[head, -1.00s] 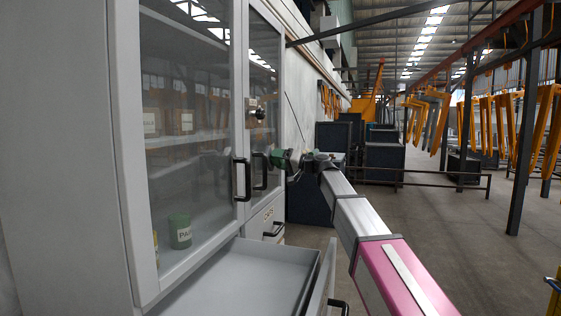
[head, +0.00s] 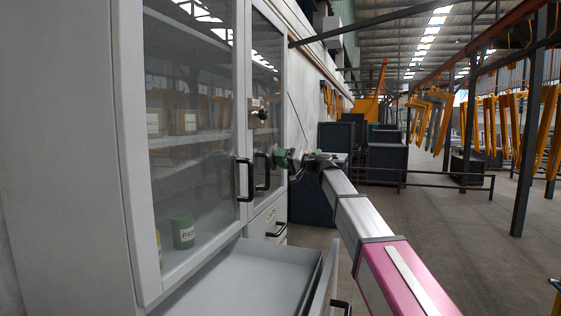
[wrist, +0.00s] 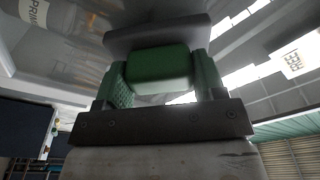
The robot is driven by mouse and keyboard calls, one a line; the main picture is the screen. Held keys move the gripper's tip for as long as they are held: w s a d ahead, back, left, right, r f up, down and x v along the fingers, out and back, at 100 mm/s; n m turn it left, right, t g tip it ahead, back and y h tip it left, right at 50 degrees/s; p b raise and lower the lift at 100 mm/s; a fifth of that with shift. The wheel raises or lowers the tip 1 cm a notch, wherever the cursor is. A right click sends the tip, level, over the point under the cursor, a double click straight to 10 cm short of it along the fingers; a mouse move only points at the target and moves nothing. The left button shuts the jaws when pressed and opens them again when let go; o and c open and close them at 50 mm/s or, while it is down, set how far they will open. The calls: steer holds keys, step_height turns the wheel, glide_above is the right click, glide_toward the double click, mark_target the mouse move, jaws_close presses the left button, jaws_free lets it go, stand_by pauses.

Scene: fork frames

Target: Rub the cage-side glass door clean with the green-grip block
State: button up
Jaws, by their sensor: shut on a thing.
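The green-grip block (head: 283,158) is at the far glass door (head: 266,62) of a grey cabinet, near that door's black handle. My gripper (head: 298,162) is shut on its green grip, which also shows between the fingers in the wrist view (wrist: 158,68). The block's flat grey pad (wrist: 155,35) faces the reflective glass; I cannot tell whether it touches. The near glass door (head: 195,70) is shut, with boxes and a green can behind it. Which door is cage-side is not marked in view.
A grey drawer (head: 245,280) stands pulled out below the near door. Black handles (head: 244,180) stick out where the doors meet. A small knob-like fitting (head: 259,112) sits on the far door. Dark cabinets (head: 386,160) stand beyond; the floor at right is open.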

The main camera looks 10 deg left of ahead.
mark_target(273, 151)
steer(key=shift+w, duration=4.65)
steer(key=shift+s+a, duration=0.15)
steer(key=shift+s, duration=5.6)
steer(key=shift+r, duration=1.35)
steer(key=shift+w+d, duration=0.15)
steer(key=shift+w, duration=0.85)
steer(key=shift+w+d, duration=0.15)
steer(key=shift+w, duration=0.8)
steer(key=w, duration=0.7)
steer(key=shift+w, duration=0.25)
steer(key=shift+d, duration=0.1)
steer(key=shift+s, duration=3.95)
